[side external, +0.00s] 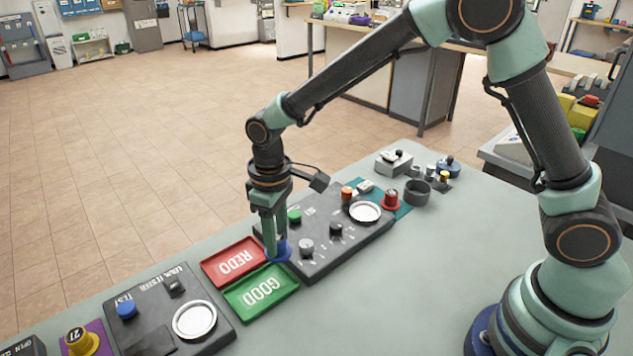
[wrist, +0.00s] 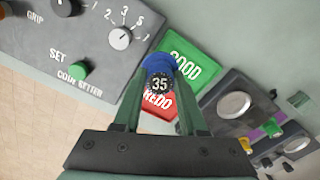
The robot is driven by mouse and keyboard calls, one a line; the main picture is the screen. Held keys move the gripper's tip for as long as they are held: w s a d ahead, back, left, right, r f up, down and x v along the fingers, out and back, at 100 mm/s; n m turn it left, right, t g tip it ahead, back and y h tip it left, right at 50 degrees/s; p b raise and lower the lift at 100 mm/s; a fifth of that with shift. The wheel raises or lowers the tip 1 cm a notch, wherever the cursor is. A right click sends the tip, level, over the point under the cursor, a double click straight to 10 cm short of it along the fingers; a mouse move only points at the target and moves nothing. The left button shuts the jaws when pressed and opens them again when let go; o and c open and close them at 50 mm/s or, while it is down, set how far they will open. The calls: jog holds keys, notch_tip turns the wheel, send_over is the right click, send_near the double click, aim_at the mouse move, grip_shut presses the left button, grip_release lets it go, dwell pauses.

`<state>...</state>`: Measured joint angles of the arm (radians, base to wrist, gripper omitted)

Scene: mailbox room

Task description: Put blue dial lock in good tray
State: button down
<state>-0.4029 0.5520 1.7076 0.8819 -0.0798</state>
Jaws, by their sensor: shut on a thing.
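My gripper (side external: 272,240) points down and is shut on the blue dial lock (side external: 284,249). In the wrist view the lock (wrist: 157,60) sits between my fingertips (wrist: 159,78), its black dial reading 35. The green GOOD tray (side external: 240,305) lies flat on the table. The lock appears at the tray's far right corner, close to the panel; I cannot tell how high it is. The GOOD tray also shows in the wrist view (wrist: 202,68), partly covered by the lock.
The red REDO tray (side external: 215,270) adjoins the GOOD tray. A yellow lock (side external: 82,341) is at lower left, a red one (side external: 391,202) beyond the setter.

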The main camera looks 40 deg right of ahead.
aim_at(271, 260)
jog(key=shift+s+a+f, duration=0.1)
jog(key=shift+s+a, duration=0.05)
jog(key=shift+a, duration=0.35)
jog(key=shift+s+a, duration=0.15)
jog(key=shift+a, duration=0.35)
jog(key=shift+a+f, duration=0.1)
jog(key=shift+f, duration=1.95)
jog(key=shift+f, duration=0.85)
jog(key=shift+f, duration=0.35)
jog(key=shift+c, duration=0.7)
grip_release()
